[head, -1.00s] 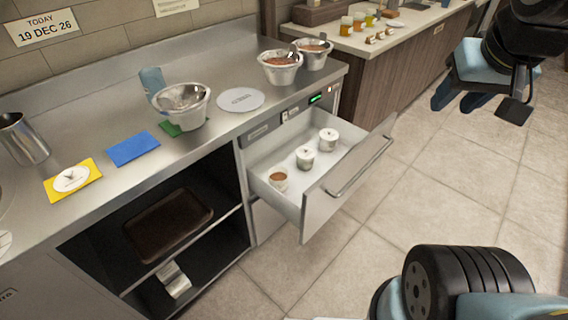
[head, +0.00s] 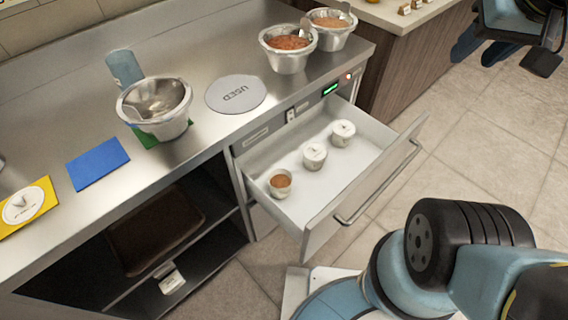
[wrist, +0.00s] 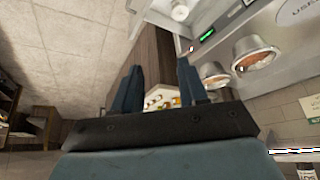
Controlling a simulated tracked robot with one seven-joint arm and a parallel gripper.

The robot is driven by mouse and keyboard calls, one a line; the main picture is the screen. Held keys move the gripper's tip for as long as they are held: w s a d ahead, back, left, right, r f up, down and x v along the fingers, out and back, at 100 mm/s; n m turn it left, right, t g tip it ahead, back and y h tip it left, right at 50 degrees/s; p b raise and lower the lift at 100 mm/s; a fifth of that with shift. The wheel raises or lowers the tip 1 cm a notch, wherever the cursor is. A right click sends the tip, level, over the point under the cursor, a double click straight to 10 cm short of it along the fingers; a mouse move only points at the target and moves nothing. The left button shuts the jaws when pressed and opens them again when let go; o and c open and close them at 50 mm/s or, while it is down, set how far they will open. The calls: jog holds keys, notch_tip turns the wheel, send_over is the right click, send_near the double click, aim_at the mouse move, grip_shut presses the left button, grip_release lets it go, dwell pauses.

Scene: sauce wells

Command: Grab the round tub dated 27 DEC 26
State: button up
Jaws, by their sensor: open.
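Three round tubs stand in a row in the open drawer (head: 252,163). The near tub (head: 280,183) has no lid and shows orange-brown sauce. The middle tub (head: 314,155) and the far tub (head: 343,132) have white lids with dark marks too small to read. I cannot tell which one is dated 27 DEC 26. My gripper (head: 503,52) is at the upper right of the head view, well apart from the drawer, over the floor. Its two blue fingers also show in the wrist view (wrist: 160,92), spread with nothing held between them.
The drawer front with its handle (head: 376,184) stands out over the floor. On the steel counter are a steel bowl (head: 156,108), two sauce wells (head: 288,47) (head: 331,29), a round USED mat (head: 236,94), a blue mat (head: 98,164) and a yellow mat (head: 44,211). Open floor lies right.

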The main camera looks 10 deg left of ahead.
jog(key=shift+a, duration=0.15)
jog(key=o, duration=0.4)
jog(key=shift+w+a+f, duration=0.25)
jog(key=shift+w, duration=0.05)
jog(key=o, duration=0.7)
jog(key=w+a+f+g+y, duration=0.1)
jog(key=w+a+f+g, duration=0.1)
jog(key=f, duration=0.1)
jog(key=w+a+f+m+g+y, duration=0.1)
jog(key=w+a+f+g, duration=0.1)
jog(key=f, duration=0.1)
jog(key=w+a+f+g+y, duration=0.2)
jog(key=w+f, duration=0.1)
jog(key=shift+a+f+m, duration=0.15)
jog(key=shift+a+m, duration=0.15)
jog(key=shift+a, duration=0.1)
jog(key=m+g+y, duration=0.4)
jog(key=m+y, duration=0.5)
jog(key=m, duration=0.4)
send_over(281, 179)
jog(key=s+d, duration=0.2)
jog(key=d, duration=0.3)
notch_tip(281, 179, down, 45)
jog(key=shift+r, duration=0.15)
jog(key=shift+x, duration=2.65)
